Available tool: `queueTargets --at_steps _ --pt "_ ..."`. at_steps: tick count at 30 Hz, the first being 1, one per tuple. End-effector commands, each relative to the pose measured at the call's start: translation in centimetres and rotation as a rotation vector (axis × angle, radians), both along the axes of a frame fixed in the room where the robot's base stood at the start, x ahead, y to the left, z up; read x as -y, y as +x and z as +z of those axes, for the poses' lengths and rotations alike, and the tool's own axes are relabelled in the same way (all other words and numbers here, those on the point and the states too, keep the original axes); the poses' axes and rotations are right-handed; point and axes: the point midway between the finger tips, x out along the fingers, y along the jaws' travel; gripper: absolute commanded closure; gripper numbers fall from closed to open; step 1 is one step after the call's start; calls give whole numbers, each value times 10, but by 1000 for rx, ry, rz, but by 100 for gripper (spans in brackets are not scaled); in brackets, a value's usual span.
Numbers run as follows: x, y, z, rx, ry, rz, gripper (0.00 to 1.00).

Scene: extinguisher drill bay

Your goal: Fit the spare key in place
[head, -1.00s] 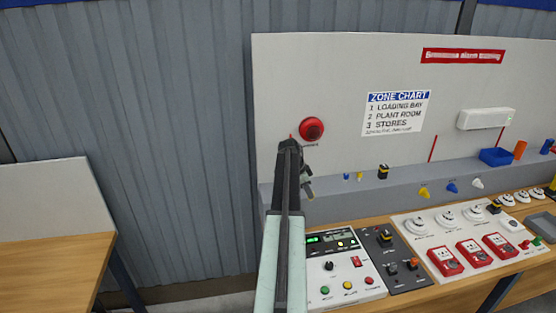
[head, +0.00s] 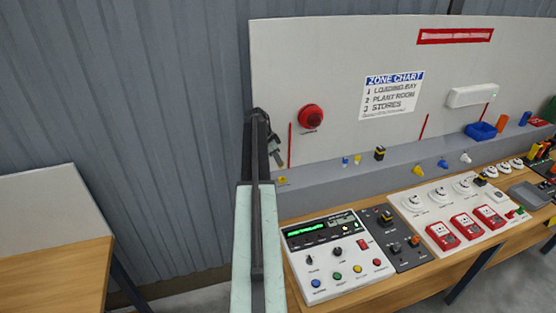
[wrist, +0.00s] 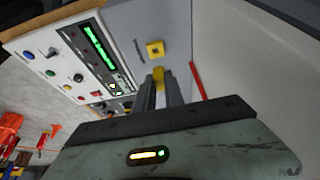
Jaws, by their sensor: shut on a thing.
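My gripper (head: 277,154) is in front of the back panel, above the grey ledge, at the left end of the bench. In the wrist view its two dark fingers (wrist: 160,88) are shut on a small yellow piece (wrist: 158,73), apparently the spare key; the fingers hide most of it. Just beyond it, a yellow square holder with a dark centre (wrist: 155,48) sits on the grey ledge; it also shows in the head view (head: 282,181), below the gripper. I cannot tell whether the held piece touches the holder.
The white control panel (head: 336,262) with green display and knobs stands on the bench, right of my arm. A red bell (head: 311,117) is on the back panel.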

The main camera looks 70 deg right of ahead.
Motion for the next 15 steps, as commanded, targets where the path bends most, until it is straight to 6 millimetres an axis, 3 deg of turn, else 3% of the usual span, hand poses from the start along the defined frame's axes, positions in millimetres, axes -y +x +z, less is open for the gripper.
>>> queueTargets --at_steps 15 --pt "7 -17 -47 0 0 -22 100"
